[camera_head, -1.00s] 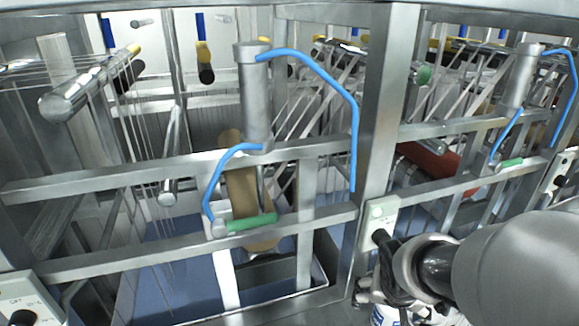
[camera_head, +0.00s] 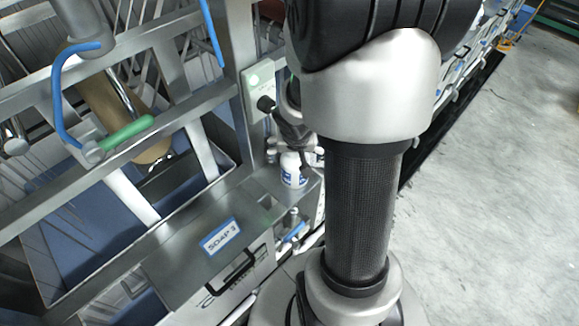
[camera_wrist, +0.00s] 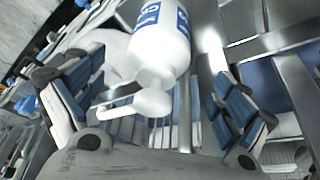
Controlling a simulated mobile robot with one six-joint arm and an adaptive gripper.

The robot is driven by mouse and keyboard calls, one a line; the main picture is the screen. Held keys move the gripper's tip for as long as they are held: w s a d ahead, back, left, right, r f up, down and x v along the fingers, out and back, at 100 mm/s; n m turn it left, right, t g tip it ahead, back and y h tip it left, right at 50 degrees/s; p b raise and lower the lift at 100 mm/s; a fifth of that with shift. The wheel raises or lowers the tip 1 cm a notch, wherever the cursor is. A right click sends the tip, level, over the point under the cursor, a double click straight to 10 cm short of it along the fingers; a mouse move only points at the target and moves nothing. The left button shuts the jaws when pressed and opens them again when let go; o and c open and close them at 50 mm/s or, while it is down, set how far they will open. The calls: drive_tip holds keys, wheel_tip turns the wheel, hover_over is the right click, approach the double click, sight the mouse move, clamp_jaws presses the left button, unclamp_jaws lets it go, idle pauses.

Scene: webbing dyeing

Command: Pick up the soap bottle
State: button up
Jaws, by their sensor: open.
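The soap bottle (camera_head: 293,172) is white with a blue label and stands on a grey metal ledge, just left of my arm. In the wrist view the bottle (camera_wrist: 160,50) fills the upper middle, with its white pump nozzle (camera_wrist: 142,106) toward my palm. My gripper (camera_wrist: 158,108) is open, with one finger on each side of the pump. I cannot tell whether either finger touches the bottle. In the head view, my arm hides much of the gripper (camera_head: 290,136), which is above the bottle.
The ledge (camera_head: 190,240) carries a "SOAP 3" label (camera_head: 220,238). A metal frame post (camera_head: 238,75) with a grey switch box (camera_head: 261,88) stands close left of the bottle. A green-handled lever (camera_head: 128,131) is farther left. Bare concrete floor (camera_head: 500,200) lies to the right.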

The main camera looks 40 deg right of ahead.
sight(295, 165)
drive_tip(key=b+x, duration=0.3)
drive_tip(key=x, duration=0.3)
drive_tip(key=shift+w+d, duration=0.2)
drive_tip(key=shift+s, duration=0.1)
drive_tip(key=c, duration=2.1)
drive_tip(key=shift+r, duration=0.15)
drive_tip(key=shift+c, duration=0.4)
